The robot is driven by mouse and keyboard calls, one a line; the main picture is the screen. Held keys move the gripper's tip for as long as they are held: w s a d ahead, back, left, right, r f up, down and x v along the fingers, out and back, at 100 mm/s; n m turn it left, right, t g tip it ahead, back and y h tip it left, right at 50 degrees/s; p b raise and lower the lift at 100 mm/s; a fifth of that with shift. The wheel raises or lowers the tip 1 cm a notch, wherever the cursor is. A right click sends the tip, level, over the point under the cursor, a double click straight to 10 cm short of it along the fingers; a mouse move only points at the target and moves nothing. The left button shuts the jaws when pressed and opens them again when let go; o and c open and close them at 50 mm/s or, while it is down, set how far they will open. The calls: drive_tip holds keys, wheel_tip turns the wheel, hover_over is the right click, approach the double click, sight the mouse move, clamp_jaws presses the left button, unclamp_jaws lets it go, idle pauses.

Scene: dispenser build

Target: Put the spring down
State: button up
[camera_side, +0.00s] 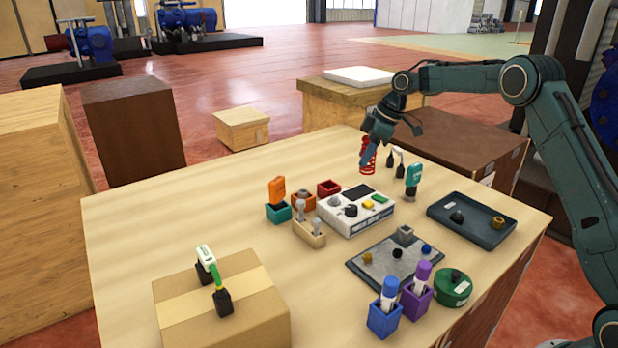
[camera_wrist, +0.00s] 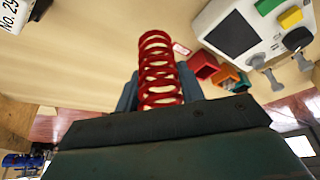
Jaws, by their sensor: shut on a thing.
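The spring is a red coil. In the side view the spring (camera_side: 367,160) is at the far side of the table, upright, in my gripper (camera_side: 369,150). In the wrist view the spring (camera_wrist: 158,72) stands out between the two dark fingers, with its free end toward the wooden table (camera_wrist: 110,50). My gripper is shut on it. The fingers hide part of the coil. I cannot tell whether its lower end touches the table (camera_side: 150,215).
A white device with buttons (camera_side: 355,213) stands near the middle, with a red bin (camera_side: 328,188) beside it. A teal-handled tool (camera_side: 413,180) stands to the right of the spring. A dark tray (camera_side: 470,232) lies at the right. The table's far left is clear.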

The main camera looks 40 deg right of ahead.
drive_tip(key=shift+f, duration=1.9)
drive_tip(key=shift+f, duration=0.15)
drive_tip(key=o, duration=1)
drive_tip(key=shift+v, duration=6.2)
drive_tip(key=shift+a, duration=0.15)
